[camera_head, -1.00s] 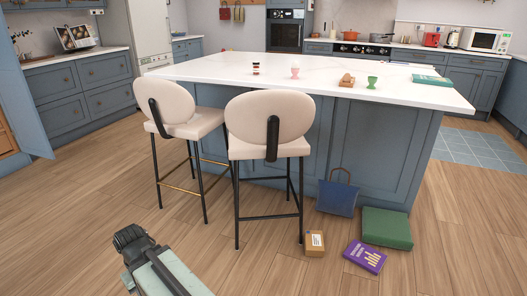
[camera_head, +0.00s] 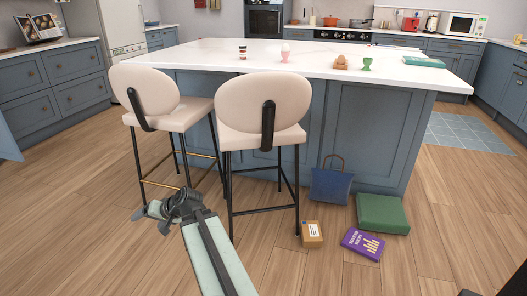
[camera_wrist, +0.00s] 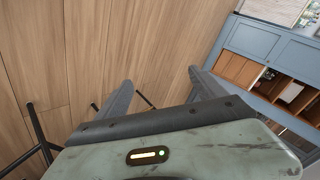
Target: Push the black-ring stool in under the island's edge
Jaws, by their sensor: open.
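The black-ring stool (camera_head: 263,105) is the right one of two cream stools, with a black foot bar and black legs. It stands upright in front of the white-topped island (camera_head: 345,62), its seat close to the island's near edge. How far it reaches under the edge is hard to tell. My gripper (camera_head: 152,210) is low, left of this stool's front legs and near the other stool's legs. In the wrist view my gripper (camera_wrist: 161,79) has its two fingers spread with nothing between them. Thin black legs show beside and beyond them there; which stool they belong to is unclear.
The other stool (camera_head: 152,92), with a gold foot bar, stands just left. Floor at the left is clear.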

